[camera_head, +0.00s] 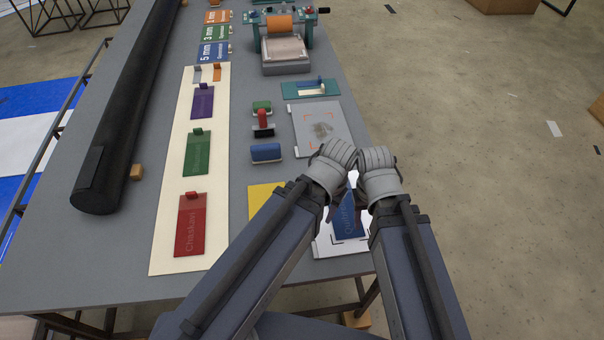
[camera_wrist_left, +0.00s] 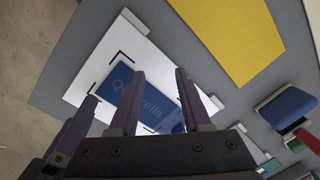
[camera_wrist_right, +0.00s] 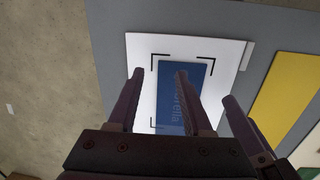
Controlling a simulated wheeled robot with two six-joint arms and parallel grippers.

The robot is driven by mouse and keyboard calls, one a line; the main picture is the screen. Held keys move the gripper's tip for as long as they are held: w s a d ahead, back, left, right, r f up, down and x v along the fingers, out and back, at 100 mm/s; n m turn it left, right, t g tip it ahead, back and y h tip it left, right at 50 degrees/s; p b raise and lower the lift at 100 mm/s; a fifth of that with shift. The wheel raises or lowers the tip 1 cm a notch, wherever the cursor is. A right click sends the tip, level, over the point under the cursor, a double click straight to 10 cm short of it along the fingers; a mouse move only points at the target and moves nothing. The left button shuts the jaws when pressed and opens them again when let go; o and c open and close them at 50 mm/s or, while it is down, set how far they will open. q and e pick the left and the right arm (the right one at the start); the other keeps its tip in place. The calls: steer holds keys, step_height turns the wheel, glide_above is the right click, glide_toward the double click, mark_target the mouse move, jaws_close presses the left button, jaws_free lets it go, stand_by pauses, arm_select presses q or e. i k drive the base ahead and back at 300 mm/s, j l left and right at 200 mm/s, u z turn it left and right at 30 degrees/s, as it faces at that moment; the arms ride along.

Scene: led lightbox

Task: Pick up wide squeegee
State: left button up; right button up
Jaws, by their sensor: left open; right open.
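A short, wide blue block (camera_head: 266,152), which looks like the wide squeegee, lies on the grey table left of my grippers. It also shows at the right edge of the left wrist view (camera_wrist_left: 286,108). My left gripper (camera_wrist_left: 158,75) is open and empty over the white sheet with a blue panel. My right gripper (camera_wrist_right: 159,73) is open and empty over the same sheet. The two grippers are close side by side.
A blue lettered panel (camera_wrist_right: 172,95) lies on the white sheet (camera_wrist_right: 140,50). A yellow sheet (camera_wrist_left: 232,35) is beside it. Red and green handled tools (camera_head: 263,122) stand behind the blue block, near a grey plate (camera_head: 332,122). A dark tube (camera_head: 125,110) lies along the left.

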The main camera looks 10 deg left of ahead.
mark_target(268, 152)
steer(key=i+j+u, duration=0.1)
steer(key=j+u, duration=0.2)
steer(key=i+u, duration=0.25)
steer(key=u, duration=0.2)
